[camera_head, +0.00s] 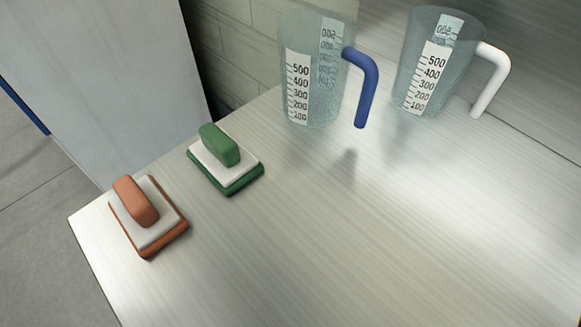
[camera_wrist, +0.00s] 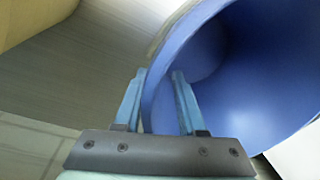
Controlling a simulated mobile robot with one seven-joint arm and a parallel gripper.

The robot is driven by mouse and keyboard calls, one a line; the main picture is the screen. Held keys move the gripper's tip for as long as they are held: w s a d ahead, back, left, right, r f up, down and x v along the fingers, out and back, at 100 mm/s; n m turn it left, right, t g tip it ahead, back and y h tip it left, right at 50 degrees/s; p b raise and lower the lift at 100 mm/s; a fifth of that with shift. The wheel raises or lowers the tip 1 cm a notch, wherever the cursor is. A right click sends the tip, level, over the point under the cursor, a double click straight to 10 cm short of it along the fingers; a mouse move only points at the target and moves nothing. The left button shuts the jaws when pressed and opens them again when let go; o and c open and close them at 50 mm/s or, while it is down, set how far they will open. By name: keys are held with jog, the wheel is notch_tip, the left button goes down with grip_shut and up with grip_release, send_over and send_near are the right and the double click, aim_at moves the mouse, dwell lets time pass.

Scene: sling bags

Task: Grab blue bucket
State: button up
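The blue bucket (camera_wrist: 255,75) fills the right side of the wrist view, with its opening and inner wall showing. My gripper (camera_wrist: 159,72) is at its rim, with one finger on the outer side and one on the inner side. The fingers are apart, and a gap shows between the right finger and the rim. The left finger is close to the rim; I cannot tell whether it touches. The rest of the bucket is out of frame. The head view shows neither the bucket nor my gripper.
In the head view, a pale table (camera_head: 330,230) holds an orange-handled block (camera_head: 150,235), a green-handled block (camera_head: 225,175), a blue-handled measuring jug (camera_head: 310,90) and a white-handled one (camera_head: 425,70). A yellow object (camera_wrist: 30,20) is at the wrist view's upper left.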

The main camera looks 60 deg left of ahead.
grip_shut()
dwell(1.4)
